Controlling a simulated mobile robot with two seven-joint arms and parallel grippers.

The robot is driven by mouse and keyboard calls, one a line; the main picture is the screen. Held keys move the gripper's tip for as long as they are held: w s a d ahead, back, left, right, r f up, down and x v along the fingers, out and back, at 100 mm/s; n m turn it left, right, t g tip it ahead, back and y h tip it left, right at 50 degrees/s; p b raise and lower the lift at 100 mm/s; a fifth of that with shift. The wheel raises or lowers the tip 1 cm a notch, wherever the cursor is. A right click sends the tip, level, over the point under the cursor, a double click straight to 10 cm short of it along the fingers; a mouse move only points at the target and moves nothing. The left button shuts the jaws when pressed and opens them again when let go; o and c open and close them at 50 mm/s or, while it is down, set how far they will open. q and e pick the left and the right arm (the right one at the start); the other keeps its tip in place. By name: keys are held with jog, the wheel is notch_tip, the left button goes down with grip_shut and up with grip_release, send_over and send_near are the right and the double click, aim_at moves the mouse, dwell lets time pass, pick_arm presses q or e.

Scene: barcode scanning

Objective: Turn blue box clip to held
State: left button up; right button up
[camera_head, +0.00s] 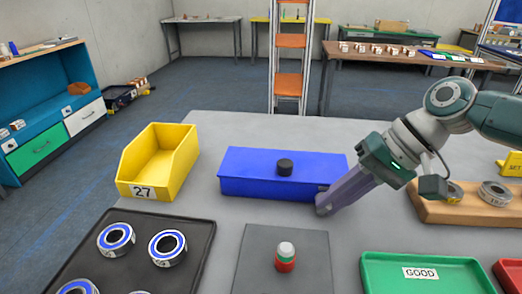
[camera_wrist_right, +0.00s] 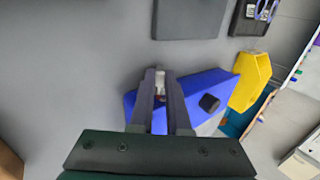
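The blue box (camera_head: 240,175) lies on the grey table in the head view, with a dark knob (camera_head: 285,167) on top. It also shows in the right wrist view (camera_wrist_right: 190,85), with the knob (camera_wrist_right: 209,103). My right gripper (camera_head: 325,207) reaches down from the right to the box's near right corner. In the right wrist view its two fingers (camera_wrist_right: 160,85) stand close together at one end of the box. A small pale and reddish piece shows between their tips; whether it is the clip and whether the fingers press on it cannot be told. My left gripper is out of view.
A yellow bin (camera_head: 150,190) marked 27 stands left of the box. A dark tray (camera_head: 120,280) with ring bearings, a grey pad (camera_head: 250,265) with a red, green and white stack (camera_head: 286,255), and a green GOOD tray (camera_head: 420,280) lie in front. A wooden bearing holder (camera_head: 460,212) is at right.

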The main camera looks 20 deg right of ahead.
jog(key=o, duration=0.5)
jog(key=shift+c, duration=0.2)
